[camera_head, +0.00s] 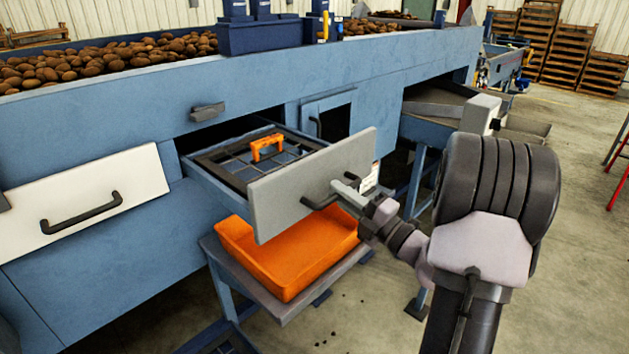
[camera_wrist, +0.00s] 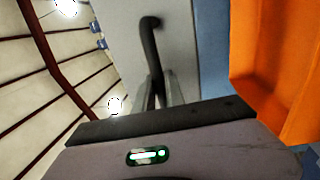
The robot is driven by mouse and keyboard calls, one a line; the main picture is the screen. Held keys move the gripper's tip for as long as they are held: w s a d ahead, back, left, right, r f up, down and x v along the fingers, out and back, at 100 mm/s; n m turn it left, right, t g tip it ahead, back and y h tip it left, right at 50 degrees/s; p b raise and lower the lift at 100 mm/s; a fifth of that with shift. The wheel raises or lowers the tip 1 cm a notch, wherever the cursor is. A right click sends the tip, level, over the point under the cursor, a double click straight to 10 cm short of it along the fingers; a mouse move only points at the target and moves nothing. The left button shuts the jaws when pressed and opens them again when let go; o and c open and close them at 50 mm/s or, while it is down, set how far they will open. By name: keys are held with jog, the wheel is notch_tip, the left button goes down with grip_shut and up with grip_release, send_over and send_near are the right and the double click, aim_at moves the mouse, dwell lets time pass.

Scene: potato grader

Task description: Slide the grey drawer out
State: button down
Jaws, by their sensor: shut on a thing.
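The grey drawer (camera_head: 283,197) stands partly pulled out of the blue machine. Its grey front panel faces my arm, and a dark frame with a grid (camera_head: 215,163) and an orange handle (camera_head: 266,146) shows inside it. My gripper (camera_head: 345,190) is shut on the drawer's dark bar handle (camera_head: 319,203). In the wrist view the handle (camera_wrist: 150,45) runs down between the fingers (camera_wrist: 162,95), against the grey panel (camera_wrist: 180,30). The fingertips are partly hidden there by the gripper body.
An orange tray (camera_head: 290,270) sits on a low stand under the drawer. A white drawer (camera_head: 95,190) with a black handle is at the left. Another open drawer or chute (camera_head: 433,128) is at the right. Open concrete floor lies at the right.

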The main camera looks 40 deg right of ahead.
jog(key=r+v, duration=0.1)
jog(key=v, duration=0.7)
jog(key=shift+s+d+r+p, duration=0.15)
jog(key=shift+s+r+p, duration=0.05)
jog(key=shift+s+p, duration=0.3)
jog(key=c, duration=1.8)
grip_release()
jog(key=o, duration=0.4)
jog(key=shift+s+d, duration=0.1)
jog(key=shift+s, duration=0.15)
jog(key=shift+w, duration=0.1)
jog(key=p+v, duration=0.2)
jog(key=v, duration=1.5)
